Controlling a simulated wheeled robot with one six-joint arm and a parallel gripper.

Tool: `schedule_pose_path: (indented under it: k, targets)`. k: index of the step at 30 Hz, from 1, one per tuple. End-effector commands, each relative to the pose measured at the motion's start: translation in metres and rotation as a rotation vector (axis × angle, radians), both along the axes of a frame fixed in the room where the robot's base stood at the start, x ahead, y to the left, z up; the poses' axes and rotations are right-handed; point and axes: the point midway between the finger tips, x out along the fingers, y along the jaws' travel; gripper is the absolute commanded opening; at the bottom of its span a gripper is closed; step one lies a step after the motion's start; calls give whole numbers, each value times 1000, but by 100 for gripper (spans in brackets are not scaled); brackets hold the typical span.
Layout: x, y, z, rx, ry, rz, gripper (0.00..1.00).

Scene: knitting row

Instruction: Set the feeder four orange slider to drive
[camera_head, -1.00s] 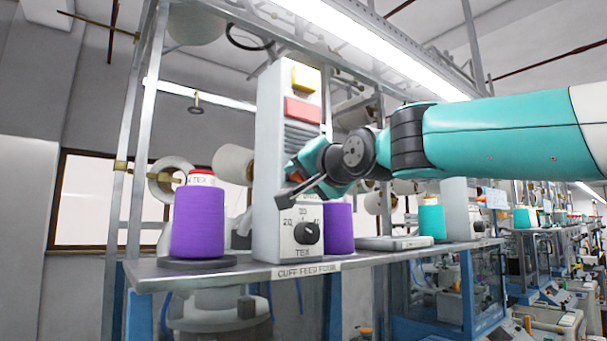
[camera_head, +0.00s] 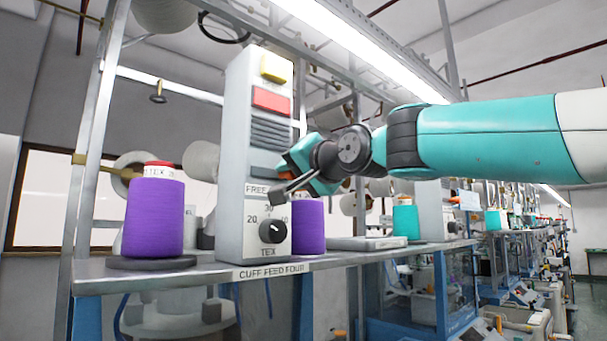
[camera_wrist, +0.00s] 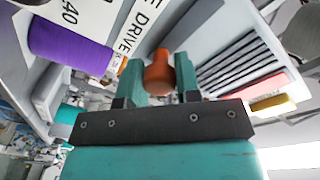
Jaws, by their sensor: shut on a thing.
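The feeder four panel (camera_head: 234,135) is a tall white box on the shelf, with a dial (camera_head: 272,231) marked TEX low on its face. The word FREE (camera_head: 256,188) shows at the left; my gripper (camera_head: 283,185) covers the area to its right. In the wrist view the orange slider (camera_wrist: 159,74) is between the two fingers of my gripper (camera_wrist: 158,80), which is shut on it. The grey slider track (camera_wrist: 192,22) runs away from it toward the top right. The printed word DRIVE (camera_wrist: 133,36) lies beside the slider, at that end of the track.
A purple yarn cone (camera_head: 154,218) stands left of the panel, another (camera_head: 308,226) just right of it. Red (camera_head: 271,100) and yellow (camera_head: 273,68) blocks sit higher on the panel. A teal cone (camera_head: 406,222) stands farther right on the shelf (camera_head: 200,274).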

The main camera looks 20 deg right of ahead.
Motion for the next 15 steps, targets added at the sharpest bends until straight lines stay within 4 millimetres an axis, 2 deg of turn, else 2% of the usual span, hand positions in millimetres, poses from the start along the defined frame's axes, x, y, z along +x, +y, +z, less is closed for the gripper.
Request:
schedule_pose_path:
  k: [4, 5, 8, 15]
  targets:
    - [1, -3, 0, 1, 1, -9, 0]
    - [1, -4, 0, 0, 2, -10, 33]
    - [1, -4, 0, 0, 2, -10, 56]
    - [1, -2, 0, 1, 1, -6, 57]
